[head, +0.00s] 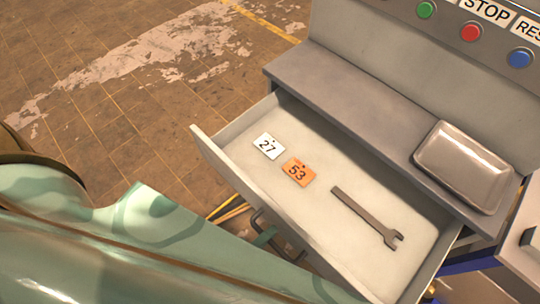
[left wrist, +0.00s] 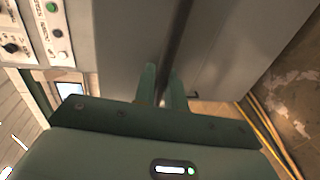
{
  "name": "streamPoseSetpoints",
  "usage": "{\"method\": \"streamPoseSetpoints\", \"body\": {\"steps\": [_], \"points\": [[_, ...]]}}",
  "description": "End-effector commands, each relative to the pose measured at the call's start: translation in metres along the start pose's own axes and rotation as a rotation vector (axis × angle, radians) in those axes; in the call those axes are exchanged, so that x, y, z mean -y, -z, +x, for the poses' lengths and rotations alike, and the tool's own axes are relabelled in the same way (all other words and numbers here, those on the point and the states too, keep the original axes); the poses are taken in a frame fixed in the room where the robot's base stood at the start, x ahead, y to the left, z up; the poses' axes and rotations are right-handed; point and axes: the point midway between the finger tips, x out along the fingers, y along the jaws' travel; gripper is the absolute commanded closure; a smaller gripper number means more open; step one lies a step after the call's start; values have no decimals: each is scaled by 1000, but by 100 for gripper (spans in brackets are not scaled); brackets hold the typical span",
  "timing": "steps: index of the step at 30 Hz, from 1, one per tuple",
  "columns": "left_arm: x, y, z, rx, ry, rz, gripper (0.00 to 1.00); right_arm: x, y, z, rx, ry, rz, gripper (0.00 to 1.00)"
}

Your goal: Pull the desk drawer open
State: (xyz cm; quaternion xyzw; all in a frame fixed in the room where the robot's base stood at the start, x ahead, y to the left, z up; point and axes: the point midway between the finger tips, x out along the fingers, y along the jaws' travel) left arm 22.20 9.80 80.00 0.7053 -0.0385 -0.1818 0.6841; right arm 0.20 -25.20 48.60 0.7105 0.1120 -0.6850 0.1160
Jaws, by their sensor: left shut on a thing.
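The desk drawer (head: 330,215) stands pulled well out from under the grey desk top, and its inside shows. Its dark handle (head: 257,218) is on the outer front face, partly hidden by the drawer front and my arm. My left gripper (head: 265,237) is at this handle, mostly hidden behind my green arm. In the left wrist view, the two green fingers (left wrist: 163,88) of my left gripper are shut around the dark handle bar (left wrist: 180,35). My right gripper is not in view.
A white tag 27 (head: 268,146), an orange tag 53 (head: 298,172) and a wrench (head: 370,218) lie in the drawer. A metal tray (head: 463,165) sits on the desk top (head: 345,115), below a panel with coloured buttons (head: 471,32). The tiled floor (head: 130,110) at left is clear.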

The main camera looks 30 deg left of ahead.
Motion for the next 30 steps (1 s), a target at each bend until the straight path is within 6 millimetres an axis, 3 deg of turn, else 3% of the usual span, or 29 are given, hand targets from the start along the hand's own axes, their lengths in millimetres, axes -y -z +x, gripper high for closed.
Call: {"method": "streamPoseSetpoints", "body": {"steps": [7, 8, 9, 26, 30], "points": [[0, 0, 0, -1, 1, 0, 100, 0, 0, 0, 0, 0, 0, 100], [0, 0, 0, -1, 1, 0, 79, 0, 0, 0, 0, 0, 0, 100], [0, 0, 0, -1, 1, 0, 70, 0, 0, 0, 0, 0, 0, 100], [0, 0, 0, -1, 1, 0, 70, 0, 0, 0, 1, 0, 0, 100], [0, 0, -9, 0, 3, 1, 70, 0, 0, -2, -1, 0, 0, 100]]}}
